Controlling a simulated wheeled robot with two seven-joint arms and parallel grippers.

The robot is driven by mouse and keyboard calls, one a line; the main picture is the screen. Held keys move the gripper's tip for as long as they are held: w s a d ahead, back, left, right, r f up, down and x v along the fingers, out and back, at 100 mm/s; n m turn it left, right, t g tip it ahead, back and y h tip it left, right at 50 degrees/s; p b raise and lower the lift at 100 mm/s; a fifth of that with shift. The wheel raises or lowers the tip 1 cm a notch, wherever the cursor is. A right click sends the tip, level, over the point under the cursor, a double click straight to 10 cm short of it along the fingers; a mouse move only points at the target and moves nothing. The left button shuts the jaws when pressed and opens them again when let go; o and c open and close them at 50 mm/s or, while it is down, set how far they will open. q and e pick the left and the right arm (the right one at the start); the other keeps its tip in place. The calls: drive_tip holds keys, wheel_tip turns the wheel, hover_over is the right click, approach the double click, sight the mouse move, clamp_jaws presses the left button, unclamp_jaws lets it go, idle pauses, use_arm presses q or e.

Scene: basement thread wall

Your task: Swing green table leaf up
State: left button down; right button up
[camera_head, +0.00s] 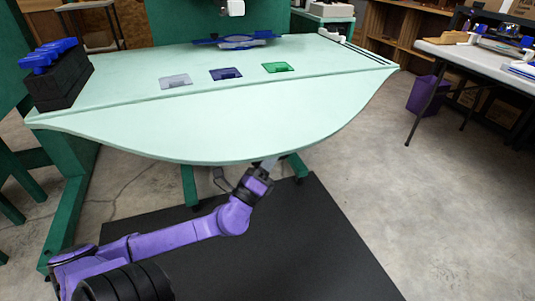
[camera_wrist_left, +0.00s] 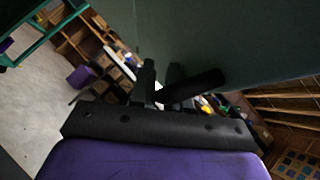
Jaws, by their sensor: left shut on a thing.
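The green table leaf (camera_head: 235,125) is pale green with a curved front edge and joins the worktable (camera_head: 130,95) along a straight seam. In the head view it looks up, roughly in line with the tabletop. My purple left arm reaches in from the lower left, and my left gripper (camera_head: 268,165) is at the leaf's front edge, partly hidden under it. In the left wrist view the leaf's dark underside (camera_wrist_left: 230,40) fills the upper right. There my left gripper (camera_wrist_left: 160,85) is shut on a dark bar (camera_wrist_left: 197,85) by the underside. My right gripper is not in view.
On the tabletop lie grey (camera_head: 175,81), blue (camera_head: 225,74) and green (camera_head: 277,67) flat pieces. A black block with blue tops (camera_head: 55,75) stands at the left. A black mat (camera_head: 270,240) lies below. Bare floor is right, before a side table (camera_head: 480,60) and purple bin (camera_head: 425,95).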

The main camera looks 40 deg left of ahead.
use_arm(q)
drive_tip(key=r, duration=0.2)
drive_tip(key=shift+s+d+r+m+t+h, duration=0.2)
drive_tip(key=shift+r+m+t+h, duration=0.2)
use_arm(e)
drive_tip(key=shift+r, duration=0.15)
use_arm(q)
drive_tip(key=c, duration=1.4)
unclamp_jaws()
drive_tip(key=shift+c, duration=0.2)
drive_tip(key=shift+d+f+g, duration=0.15)
drive_tip(key=shift+f+g, duration=0.15)
drive_tip(key=shift+f, duration=0.5)
drive_tip(key=shift+d+f, duration=0.1)
drive_tip(key=shift+f, duration=0.1)
drive_tip(key=d+b+v, duration=0.1)
drive_tip(key=v, duration=0.4)
drive_tip(key=s+d+r+b+v, duration=0.1)
drive_tip(key=v, duration=0.5)
drive_tip(key=shift+s, duration=0.3)
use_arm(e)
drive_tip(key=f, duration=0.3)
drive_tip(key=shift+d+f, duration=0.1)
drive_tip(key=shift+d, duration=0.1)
use_arm(q)
drive_tip(key=shift+r, duration=0.1)
